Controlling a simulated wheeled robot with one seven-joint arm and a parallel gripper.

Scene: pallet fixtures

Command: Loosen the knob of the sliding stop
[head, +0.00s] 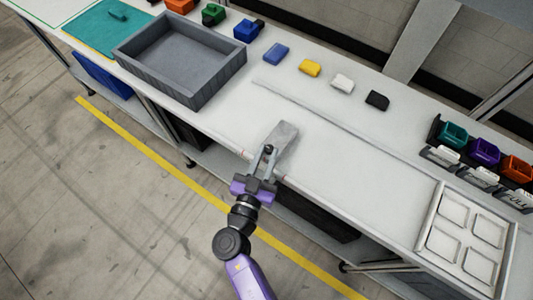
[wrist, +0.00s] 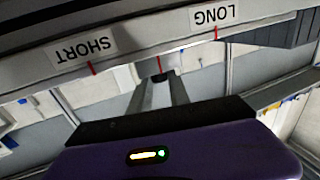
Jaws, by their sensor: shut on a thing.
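The sliding stop appears as a grey block (head: 284,138) on the front part of the white bench. A small dark knob (head: 268,149) shows at its near side. My gripper (head: 267,157) reaches in from the front edge, with its fingers at the knob and shut on it. In the wrist view my gripper (wrist: 158,80) points at the bench's front edge, and its fingertips largely hide the knob. The labels SHORT (wrist: 86,48) and LONG (wrist: 215,16) appear upside down on that edge, with red marks near them. The knob's turn position cannot be told.
A grey open tray (head: 145,57) stands left of the stop. Blue, yellow, white and black pieces (head: 310,68) lie along the back. A light tray with several recesses (head: 430,238) and coloured bins (head: 485,152) are at the right. The bench between is clear.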

